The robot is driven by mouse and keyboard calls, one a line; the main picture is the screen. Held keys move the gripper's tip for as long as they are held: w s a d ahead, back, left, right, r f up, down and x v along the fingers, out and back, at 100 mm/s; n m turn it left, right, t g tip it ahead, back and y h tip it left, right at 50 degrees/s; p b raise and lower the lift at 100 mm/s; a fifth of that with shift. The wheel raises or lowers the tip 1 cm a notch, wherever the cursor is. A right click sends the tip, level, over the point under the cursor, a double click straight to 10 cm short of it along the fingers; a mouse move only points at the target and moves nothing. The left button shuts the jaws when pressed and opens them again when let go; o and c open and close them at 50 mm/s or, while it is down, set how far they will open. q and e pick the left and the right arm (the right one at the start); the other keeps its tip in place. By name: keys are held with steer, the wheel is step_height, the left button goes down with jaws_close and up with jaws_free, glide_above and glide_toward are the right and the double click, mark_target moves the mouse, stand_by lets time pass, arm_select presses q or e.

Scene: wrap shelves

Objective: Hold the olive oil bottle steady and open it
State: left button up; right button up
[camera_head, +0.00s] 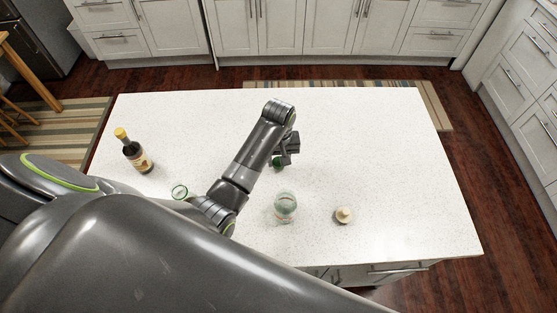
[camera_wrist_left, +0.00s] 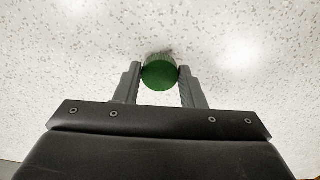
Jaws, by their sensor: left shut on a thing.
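My left gripper (camera_head: 281,160) is shut on a green round thing (camera_wrist_left: 160,73), which sits between its two fingertips in the left wrist view. In the head view only a small green part (camera_head: 277,164) of it shows beneath the gripper. I cannot tell whether this is a cap or the body of the olive oil bottle. A dark bottle with a yellow cap and a label (camera_head: 137,155) stands at the left of the counter; its label is too small to read. My right gripper is not in view.
A clear glass jar (camera_head: 285,207) stands at the front middle of the white counter (camera_head: 370,140). A small cream-coloured thing (camera_head: 344,215) is to its right. A green-rimmed glass thing (camera_head: 180,192) is partly behind my arm. The counter's right and back areas are clear.

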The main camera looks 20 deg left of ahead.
arm_select(q)
steer(key=shift+f, duration=0.95)
steer(key=o, duration=1.1)
steer(key=shift+f, duration=0.15)
